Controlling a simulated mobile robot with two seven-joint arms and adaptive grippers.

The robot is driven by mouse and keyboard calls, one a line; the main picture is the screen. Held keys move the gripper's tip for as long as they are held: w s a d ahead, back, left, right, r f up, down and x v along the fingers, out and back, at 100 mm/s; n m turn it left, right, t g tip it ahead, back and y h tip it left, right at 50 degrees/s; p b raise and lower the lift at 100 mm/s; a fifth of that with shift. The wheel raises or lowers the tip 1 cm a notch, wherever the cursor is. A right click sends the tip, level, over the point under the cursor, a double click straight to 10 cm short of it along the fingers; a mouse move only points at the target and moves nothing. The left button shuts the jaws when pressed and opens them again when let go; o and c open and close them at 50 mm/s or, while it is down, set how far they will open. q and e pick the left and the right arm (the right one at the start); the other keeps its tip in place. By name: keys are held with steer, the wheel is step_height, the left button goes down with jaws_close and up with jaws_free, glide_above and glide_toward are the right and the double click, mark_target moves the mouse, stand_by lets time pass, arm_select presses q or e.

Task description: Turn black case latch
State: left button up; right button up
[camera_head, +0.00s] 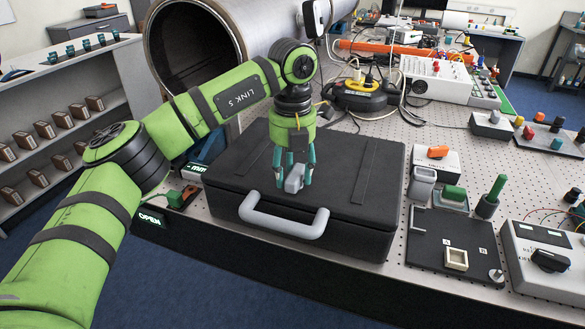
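The black case (345,212) lies closed on the perforated table, with a grey handle (283,224) on its front side. A grey latch (295,178) sits on top of the lid near the front edge. My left gripper (294,180) points straight down over the lid, with its teal fingers on either side of the latch. The fingers are at or very close to the latch; whether they press on it I cannot tell. My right gripper is not in view.
A large metal pipe (233,35) stands behind the case. Right of the case are a dark panel (440,252) with switches, a green-handled part (491,197) and a grey box with a black knob (548,260).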

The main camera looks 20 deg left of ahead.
mark_target(293, 172)
arm_select(q)
steer(key=shift+r, duration=0.1)
step_height(293, 172, up, 12)
stand_by(0.7)
stand_by(0.3)
